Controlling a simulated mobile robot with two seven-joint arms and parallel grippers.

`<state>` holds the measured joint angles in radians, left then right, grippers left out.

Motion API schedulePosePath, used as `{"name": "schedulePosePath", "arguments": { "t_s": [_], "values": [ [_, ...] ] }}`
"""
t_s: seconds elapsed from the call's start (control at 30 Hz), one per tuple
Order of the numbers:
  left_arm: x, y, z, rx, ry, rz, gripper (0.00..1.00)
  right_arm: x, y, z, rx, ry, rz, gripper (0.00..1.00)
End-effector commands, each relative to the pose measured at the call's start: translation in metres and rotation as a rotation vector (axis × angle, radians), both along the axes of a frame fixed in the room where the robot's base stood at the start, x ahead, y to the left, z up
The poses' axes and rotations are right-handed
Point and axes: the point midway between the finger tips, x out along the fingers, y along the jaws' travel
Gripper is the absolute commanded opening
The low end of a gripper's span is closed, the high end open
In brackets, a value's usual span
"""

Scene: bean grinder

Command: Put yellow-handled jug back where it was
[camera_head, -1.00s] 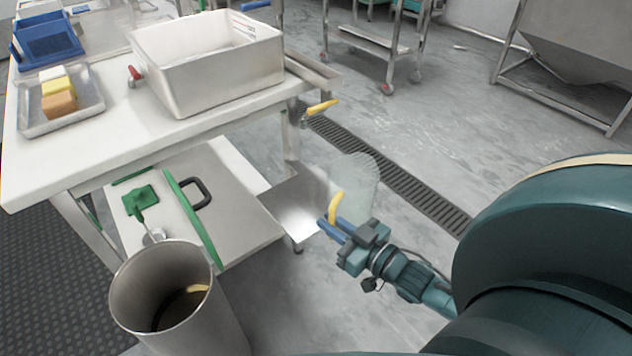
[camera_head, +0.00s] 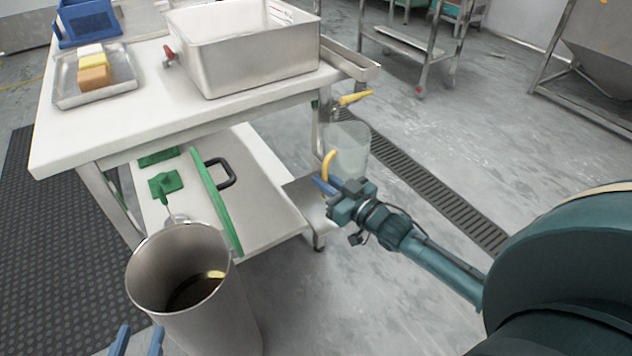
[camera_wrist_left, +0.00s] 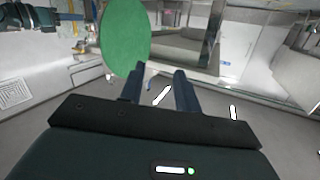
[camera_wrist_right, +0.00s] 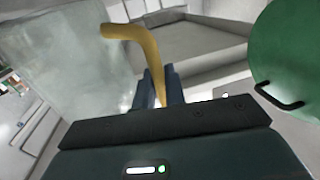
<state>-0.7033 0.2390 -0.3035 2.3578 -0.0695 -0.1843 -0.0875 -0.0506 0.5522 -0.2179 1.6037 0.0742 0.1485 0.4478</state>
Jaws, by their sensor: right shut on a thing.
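A translucent jug (camera_head: 352,143) with a yellow handle (camera_head: 328,166) is held upright, or nearly so, in the head view. My right gripper (camera_head: 326,187) is shut on the yellow handle, beside the right end of the white table. The jug (camera_wrist_right: 75,65) and its handle (camera_wrist_right: 145,42) also show in the right wrist view. In the head view the jug overlaps the floor beyond; its bottom is partly hidden by my gripper. My left gripper (camera_head: 138,341) is at the bottom left, its fingers apart and empty. It also shows in the left wrist view (camera_wrist_left: 160,85).
The white table (camera_head: 130,130) bears a large steel basin (camera_head: 260,70) and a tray of coloured blocks (camera_head: 70,95). A yellow-handled part (camera_head: 355,98) juts from its right end. A steel bin (camera_head: 230,310) stands in front. A lower shelf (camera_head: 260,215) holds a green-edged board.

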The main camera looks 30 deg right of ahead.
Motion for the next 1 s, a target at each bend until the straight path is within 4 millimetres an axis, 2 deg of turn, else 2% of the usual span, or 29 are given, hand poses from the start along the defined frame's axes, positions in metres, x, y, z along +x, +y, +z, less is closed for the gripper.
{"name": "schedulePosePath", "arguments": {
  "t_s": [0.2,0.3,0.7,0.73,1.0],
  "values": [
    [0.001,-0.003,-0.002,-0.003,-0.068,-0.013,0.33,0.034,0.009,0.001,-0.002,-0.007,0.001,0.00],
    [0.001,-0.005,-0.002,-0.006,-0.111,-0.022,0.33,0.031,0.009,-0.014,-0.001,-0.002,0.001,0.00],
    [0.001,-0.006,0.001,-0.010,-0.131,-0.027,0.33,0.031,0.009,-0.017,-0.001,-0.003,0.001,0.00],
    [0.001,-0.006,0.002,-0.011,-0.134,-0.027,0.33,0.031,0.009,-0.018,-0.001,-0.001,0.001,0.13],
    [0.001,-0.006,0.002,-0.010,-0.133,-0.027,0.33,0.030,0.009,-0.017,-0.001,-0.001,0.001,0.34]
  ]
}}
